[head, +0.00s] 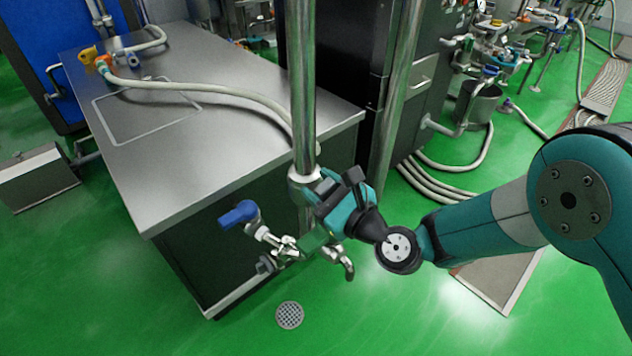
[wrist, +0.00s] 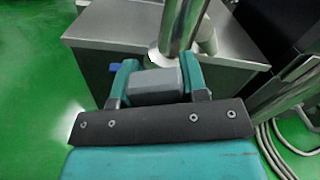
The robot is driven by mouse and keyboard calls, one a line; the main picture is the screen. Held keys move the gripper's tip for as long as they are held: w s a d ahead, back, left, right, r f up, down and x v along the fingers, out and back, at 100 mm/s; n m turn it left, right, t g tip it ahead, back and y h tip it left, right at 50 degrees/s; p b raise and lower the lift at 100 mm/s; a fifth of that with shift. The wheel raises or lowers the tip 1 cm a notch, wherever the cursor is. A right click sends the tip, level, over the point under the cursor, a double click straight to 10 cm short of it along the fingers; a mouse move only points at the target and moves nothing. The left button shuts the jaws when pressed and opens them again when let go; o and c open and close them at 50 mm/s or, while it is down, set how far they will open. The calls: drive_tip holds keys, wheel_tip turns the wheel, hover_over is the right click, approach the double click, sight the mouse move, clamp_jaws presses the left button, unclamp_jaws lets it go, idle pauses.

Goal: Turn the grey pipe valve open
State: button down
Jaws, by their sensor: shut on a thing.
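My gripper (head: 328,196) is at the vertical steel pipe (head: 302,90), just below the pipe's pale collar (head: 303,176). In the wrist view the two teal fingers of my gripper (wrist: 157,77) are closed on both sides of a grey block, the grey valve handle (wrist: 155,87). In the head view my gripper largely covers this handle, and how far it is turned cannot be told. Pipe fittings and a small tap (head: 346,266) show below my gripper.
A blue-handled valve (head: 239,214) sits close by on the left. A steel-topped cabinet (head: 215,150) with a pale hose (head: 200,88) stands behind it. A second upright pipe (head: 396,100) and a dark cabinet stand to the right. Green floor is open at the front left.

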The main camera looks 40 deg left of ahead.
drive_tip(key=shift+w+d+r+m+p, duration=0.1)
drive_tip(key=shift+w+m+p, duration=0.35)
drive_tip(key=shift+m, duration=0.55)
drive_tip(key=shift+w+d+m+p, duration=0.1)
drive_tip(key=shift+w+m+p, duration=0.35)
drive_tip(key=shift+m, duration=0.55)
drive_tip(key=shift+w, duration=0.1)
drive_tip(key=c, duration=0.6)
unclamp_jaws()
drive_tip(key=shift+c, duration=0.2)
drive_tip(key=s+d+b, duration=0.2)
drive_tip(key=d+b, duration=1.5)
drive_tip(key=b, duration=0.2)
drive_tip(key=shift+s, duration=0.3)
drive_tip(key=shift+d, duration=0.1)
